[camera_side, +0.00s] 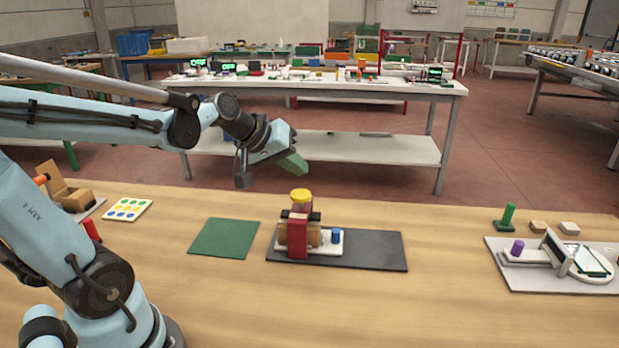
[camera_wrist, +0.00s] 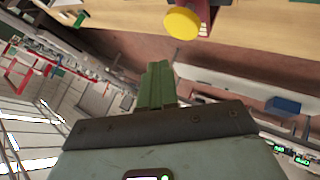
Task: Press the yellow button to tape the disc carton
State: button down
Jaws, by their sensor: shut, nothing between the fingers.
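The yellow button (camera_side: 300,195) is a round cap on top of a red taping machine (camera_side: 298,238). A brown carton (camera_side: 314,236) sits in the machine, on a white plate (camera_side: 334,246) with a blue peg at its right. In the wrist view the yellow button (camera_wrist: 182,23) shows at the top, apart from my fingers. My gripper (camera_side: 296,164) has green fingers and is shut and empty. In the side view it appears above the button and slightly left, with a gap between. In the wrist view my gripper's fingers (camera_wrist: 157,84) are together. Part of the carton is hidden behind the red frame.
A dark mat (camera_side: 375,251) lies under the machine, and a green mat (camera_side: 224,238) lies to its left. A dotted card (camera_side: 128,209) and an open carton (camera_side: 68,190) are farther left. The glass fixture (camera_side: 560,262) stands at the right. Table between is clear.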

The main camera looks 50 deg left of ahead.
jog(key=shift+r, duration=1.2)
jog(key=s+d+f+m+g, duration=0.2)
jog(key=s+d+f+m, duration=0.4)
jog(key=s+d+m, duration=0.2)
jog(key=shift+s+d+f, duration=0.3)
jog(key=shift+s+d, duration=0.2)
jog(key=shift+d, duration=0.2)
